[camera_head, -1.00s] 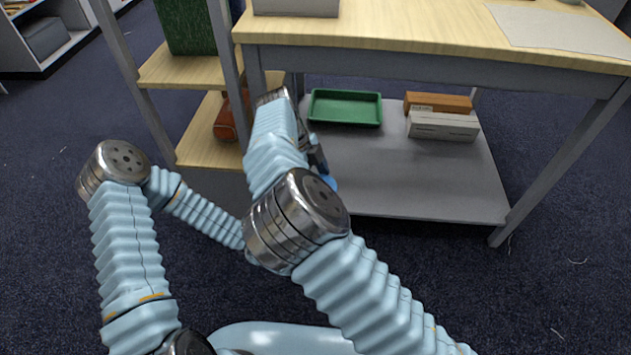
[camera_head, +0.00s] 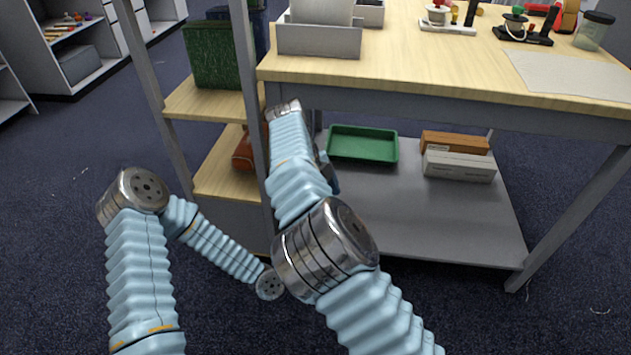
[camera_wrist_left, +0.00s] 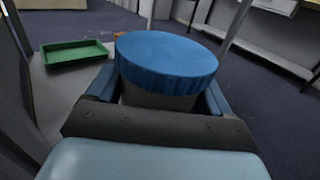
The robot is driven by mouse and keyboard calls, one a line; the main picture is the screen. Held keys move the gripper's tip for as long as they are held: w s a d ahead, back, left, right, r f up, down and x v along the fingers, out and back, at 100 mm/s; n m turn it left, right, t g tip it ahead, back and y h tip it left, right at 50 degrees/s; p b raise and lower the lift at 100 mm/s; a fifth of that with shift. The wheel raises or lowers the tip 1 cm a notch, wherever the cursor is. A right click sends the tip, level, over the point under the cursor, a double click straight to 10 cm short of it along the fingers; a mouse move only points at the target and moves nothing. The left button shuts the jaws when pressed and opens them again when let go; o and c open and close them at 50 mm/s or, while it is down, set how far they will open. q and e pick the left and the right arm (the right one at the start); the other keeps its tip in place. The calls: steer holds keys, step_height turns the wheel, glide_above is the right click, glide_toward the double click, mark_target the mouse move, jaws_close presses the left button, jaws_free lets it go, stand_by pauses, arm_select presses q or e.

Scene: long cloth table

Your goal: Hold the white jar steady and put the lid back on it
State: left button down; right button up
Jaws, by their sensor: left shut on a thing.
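In the left wrist view, my left gripper (camera_wrist_left: 160,92) is shut, with its blue fingers on both sides of a round thing. That thing has a wide blue ribbed lid (camera_wrist_left: 165,55) on top. Below the lid is a narrower grey, shaded body (camera_wrist_left: 158,97); I cannot tell if this is the white jar. The lid is roughly level and sits over the body. In the head view the left gripper is not clearly seen, as my right arm covers that area.
A green tray (camera_head: 363,146) and two boxes lie on the lower shelf (camera_head: 420,215). A side shelf (camera_head: 205,108) stands left.

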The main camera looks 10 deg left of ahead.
steer(key=v, duration=0.6)
steer(key=shift+r, duration=0.3)
steer(key=shift+a, duration=0.1)
